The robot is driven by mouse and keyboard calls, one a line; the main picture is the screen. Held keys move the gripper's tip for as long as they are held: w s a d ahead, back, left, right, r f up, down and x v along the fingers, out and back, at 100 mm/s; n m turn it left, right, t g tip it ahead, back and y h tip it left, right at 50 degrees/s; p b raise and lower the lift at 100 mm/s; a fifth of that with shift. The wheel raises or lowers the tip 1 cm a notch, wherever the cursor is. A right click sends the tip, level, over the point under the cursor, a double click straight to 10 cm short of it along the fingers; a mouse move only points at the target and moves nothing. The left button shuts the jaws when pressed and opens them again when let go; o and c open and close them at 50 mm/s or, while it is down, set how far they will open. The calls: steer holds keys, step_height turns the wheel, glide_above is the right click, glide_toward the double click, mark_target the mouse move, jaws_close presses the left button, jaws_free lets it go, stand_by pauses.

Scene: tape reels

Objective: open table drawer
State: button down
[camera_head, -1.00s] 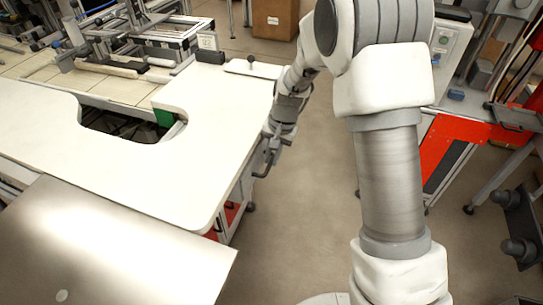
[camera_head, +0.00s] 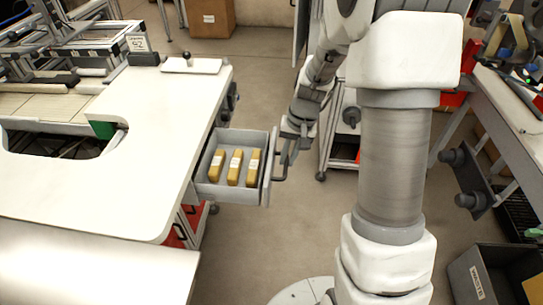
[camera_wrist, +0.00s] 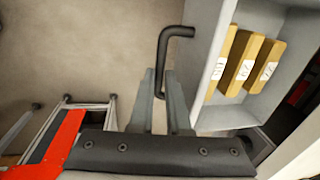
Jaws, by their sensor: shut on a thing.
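The table drawer (camera_head: 232,193) stands pulled out from the right side of the white table (camera_head: 150,100). Three tan labelled blocks (camera_head: 234,167) lie in it. My gripper (camera_head: 285,157) is at the drawer's outer front, shut on the dark bent handle (camera_head: 280,172). In the wrist view my gripper (camera_wrist: 161,85) has its two fingers on either side of the handle (camera_wrist: 175,32), with the drawer's front wall (camera_wrist: 215,60) to the right. The inner end of the handle between the fingers is partly hidden.
Open floor (camera_head: 265,235) lies in front of the drawer. A grey waste bin (camera_head: 490,275) stands at the lower right. A workbench (camera_head: 510,110) is at the right, and a cardboard box (camera_head: 208,18) is at the back. A metal panel (camera_head: 90,265) covers the lower left.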

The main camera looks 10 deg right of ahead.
steer(key=shift+s+d, duration=0.15)
steer(key=shift+d, duration=0.35)
steer(key=c, duration=0.9)
jaws_free()
steer(key=d+r+p, duration=0.1)
steer(key=r, duration=0.4)
steer(key=d+r+p, duration=0.1)
steer(key=r, duration=0.5)
steer(key=s+d+r+p, duration=0.1)
steer(key=r, duration=0.5)
steer(key=shift+r, duration=0.1)
steer(key=s+a+r+n+t+p, duration=0.1)
steer(key=s+a+r, duration=0.1)
steer(key=s+r, duration=0.2)
steer(key=s+a+r+n+t+h+p, duration=0.1)
steer(key=s+a+r+t+p, duration=0.1)
steer(key=s, duration=0.6)
steer(key=s+a+r+n+t+p, duration=0.1)
steer(key=s+a+r+t, duration=0.1)
steer(key=s+r, duration=0.3)
steer(key=shift+s+a+r+n+h, duration=0.15)
steer(key=shift+s+a+n+h, duration=0.1)
steer(key=shift+s, duration=0.2)
steer(key=shift+s+a+r+n+h, duration=0.15)
steer(key=shift+s+a, duration=0.05)
steer(key=shift+s, duration=0.2)
